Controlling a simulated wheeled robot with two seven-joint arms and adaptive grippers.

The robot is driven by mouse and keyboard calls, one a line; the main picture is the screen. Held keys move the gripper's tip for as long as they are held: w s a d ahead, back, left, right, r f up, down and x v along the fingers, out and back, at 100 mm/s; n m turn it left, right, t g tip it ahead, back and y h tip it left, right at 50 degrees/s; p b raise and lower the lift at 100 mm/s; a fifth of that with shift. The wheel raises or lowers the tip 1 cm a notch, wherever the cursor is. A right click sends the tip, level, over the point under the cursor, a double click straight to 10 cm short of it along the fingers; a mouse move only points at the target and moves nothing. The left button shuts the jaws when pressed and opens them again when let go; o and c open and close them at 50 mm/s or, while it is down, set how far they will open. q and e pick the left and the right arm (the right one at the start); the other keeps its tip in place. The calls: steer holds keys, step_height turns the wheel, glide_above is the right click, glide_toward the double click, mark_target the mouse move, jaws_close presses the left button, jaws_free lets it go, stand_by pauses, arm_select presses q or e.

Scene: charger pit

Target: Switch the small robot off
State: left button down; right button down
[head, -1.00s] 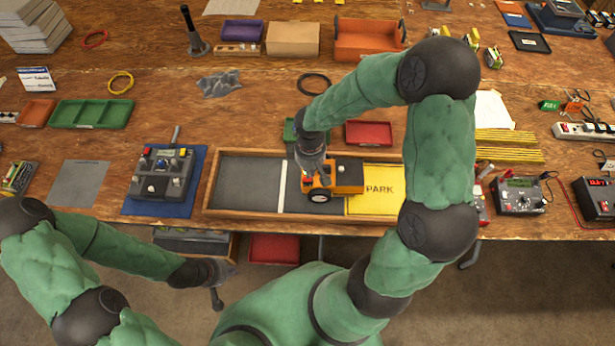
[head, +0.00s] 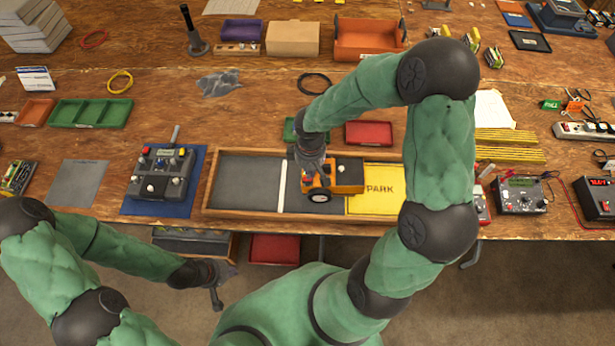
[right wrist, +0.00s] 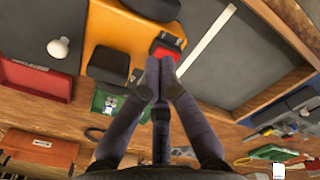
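The small robot is an orange cart (head: 347,175) with dark wheels, standing in the wooden-framed track just left of the yellow PARK patch (head: 376,191). In the right wrist view, its orange body (right wrist: 108,36) carries a red switch (right wrist: 166,50) beside a dark block and a white knob (right wrist: 58,47). My right gripper (head: 308,178) is over the cart's left end. The right wrist view shows its fingertips (right wrist: 160,66) together, at the red switch's edge; I cannot tell whether they touch it. My left gripper (head: 222,278) hangs before the table's front edge; its finger opening is unclear.
A grey control box (head: 163,175) with coloured buttons sits on a blue mat left of the track. A red tray (head: 369,133) and a partly hidden green tray lie behind the track. Meters (head: 522,194) stand at the right. My right arm hides part of the table.

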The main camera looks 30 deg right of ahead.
steer(key=shift+f+b, duration=0.6)
steer(key=shift+f, duration=0.15)
stand_by(0.4)
steer(key=shift+r+p, duration=2.8)
steer(key=shift+r, duration=0.8)
steer(key=shift+s+f, duration=0.1)
